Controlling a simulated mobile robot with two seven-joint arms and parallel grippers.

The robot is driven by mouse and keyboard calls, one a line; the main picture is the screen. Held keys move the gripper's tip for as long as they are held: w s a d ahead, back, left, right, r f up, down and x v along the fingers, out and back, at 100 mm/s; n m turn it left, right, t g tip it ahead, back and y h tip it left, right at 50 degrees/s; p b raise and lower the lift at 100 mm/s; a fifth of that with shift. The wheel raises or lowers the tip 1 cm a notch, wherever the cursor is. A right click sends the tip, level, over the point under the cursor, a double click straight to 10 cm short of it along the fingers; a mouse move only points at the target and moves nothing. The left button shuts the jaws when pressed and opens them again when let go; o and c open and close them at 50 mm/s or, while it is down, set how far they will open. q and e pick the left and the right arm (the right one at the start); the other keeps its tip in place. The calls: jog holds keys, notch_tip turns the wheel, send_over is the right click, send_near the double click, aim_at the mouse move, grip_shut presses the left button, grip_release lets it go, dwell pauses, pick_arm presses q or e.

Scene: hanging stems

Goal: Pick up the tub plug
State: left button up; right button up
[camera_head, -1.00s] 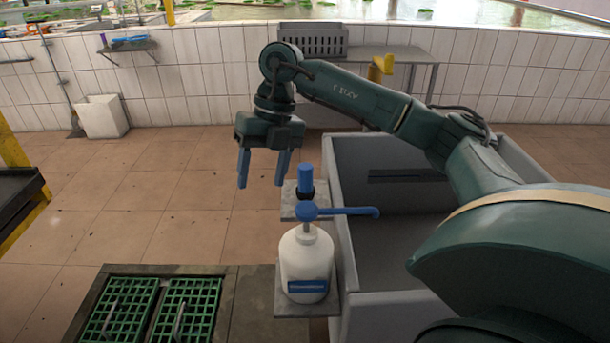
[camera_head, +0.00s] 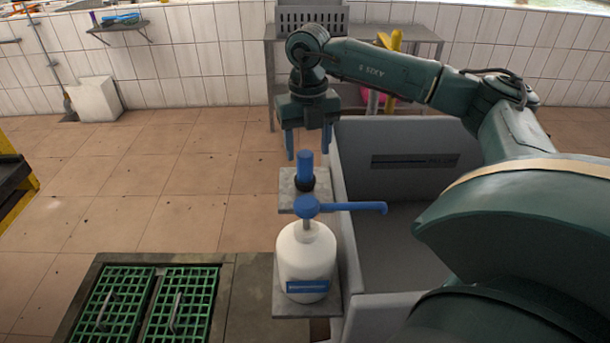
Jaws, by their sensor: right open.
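The tub plug appears to be the upright blue cylinder with a black lower ring (camera_head: 305,172), standing on a small grey ledge (camera_head: 287,201) at the tub's left wall. My left gripper is not in view.
A white pump bottle (camera_head: 305,262) with a blue nozzle stands just in front of the plug on a grey ledge. The grey tub (camera_head: 385,304) is to the right. Green grates (camera_head: 180,305) lie at lower left. The tiled floor on the left is open.

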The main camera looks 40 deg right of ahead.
aim_at(305, 170)
jog(key=f, duration=0.5)
jog(key=shift+w, duration=0.3)
jog(key=shift+a, duration=0.1)
jog(key=shift+c, duration=0.3)
jog(key=c, duration=1)
